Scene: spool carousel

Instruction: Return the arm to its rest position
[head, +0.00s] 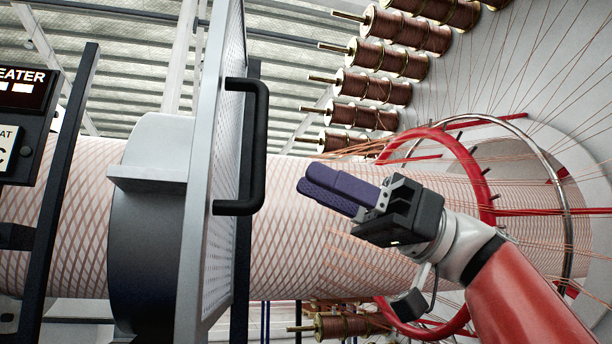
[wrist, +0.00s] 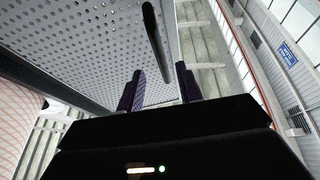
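My gripper (head: 322,190) is in the middle of the head view, at the end of my red and white arm. Its two purple fingers point left, toward the black handle (head: 255,146) of a perforated metal panel (head: 222,150), and are apart from it. In the wrist view, the fingers of my gripper (wrist: 160,88) stand apart with nothing between them. The handle (wrist: 156,42) and the perforated panel (wrist: 100,45) show beyond them.
A large wire-wrapped tube (head: 70,220) runs behind the panel and my gripper. A red ring (head: 483,170) surrounds it at the right. Several copper spools (head: 385,60) hang above. A heater box (head: 25,100) stands at the left edge.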

